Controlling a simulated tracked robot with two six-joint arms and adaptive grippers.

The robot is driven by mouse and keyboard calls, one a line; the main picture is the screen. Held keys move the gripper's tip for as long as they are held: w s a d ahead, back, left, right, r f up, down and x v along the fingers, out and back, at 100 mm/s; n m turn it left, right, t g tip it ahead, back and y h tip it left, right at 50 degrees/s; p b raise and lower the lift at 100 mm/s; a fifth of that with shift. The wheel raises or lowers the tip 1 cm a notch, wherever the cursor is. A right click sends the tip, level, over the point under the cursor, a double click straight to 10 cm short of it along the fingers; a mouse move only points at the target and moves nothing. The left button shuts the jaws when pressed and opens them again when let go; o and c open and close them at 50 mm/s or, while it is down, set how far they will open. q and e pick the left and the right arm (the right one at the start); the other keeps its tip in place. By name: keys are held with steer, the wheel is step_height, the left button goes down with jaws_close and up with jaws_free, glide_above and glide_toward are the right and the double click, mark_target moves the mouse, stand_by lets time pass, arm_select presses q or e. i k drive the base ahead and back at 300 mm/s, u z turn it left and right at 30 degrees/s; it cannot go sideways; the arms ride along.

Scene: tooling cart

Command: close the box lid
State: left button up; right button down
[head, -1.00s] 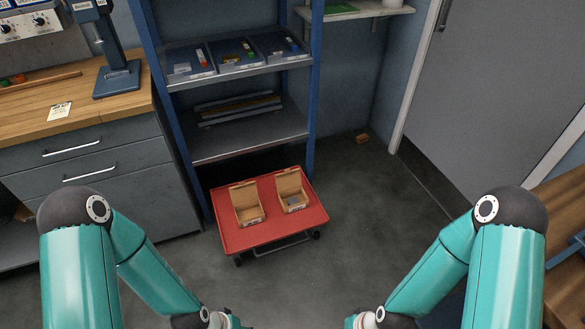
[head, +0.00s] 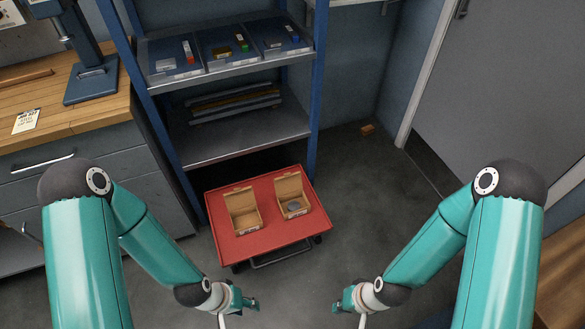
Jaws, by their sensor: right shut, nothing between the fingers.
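Two small open cardboard boxes stand on a red cart top (head: 268,236). The left box (head: 245,223) has its lid raised at the back and looks empty. The right box (head: 297,212) also has its lid raised at the back, and a grey round thing (head: 293,206) lies inside it. My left gripper (head: 254,304) is in front of the cart, toward the lower left, apart from both boxes. It is too small to tell its opening. My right gripper (head: 338,305) is shut and empty at the lower right, also apart from the boxes.
A blue shelf rack (head: 240,144) with several trays stands behind the cart. A wooden-topped workbench (head: 60,115) is at the left, and a grey door (head: 500,90) at the right. The floor (head: 385,190) right of the cart is mostly clear.

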mark_target(290, 183)
steer(key=u, duration=0.25)
steer(key=i, duration=0.9)
steer(key=u, duration=0.55)
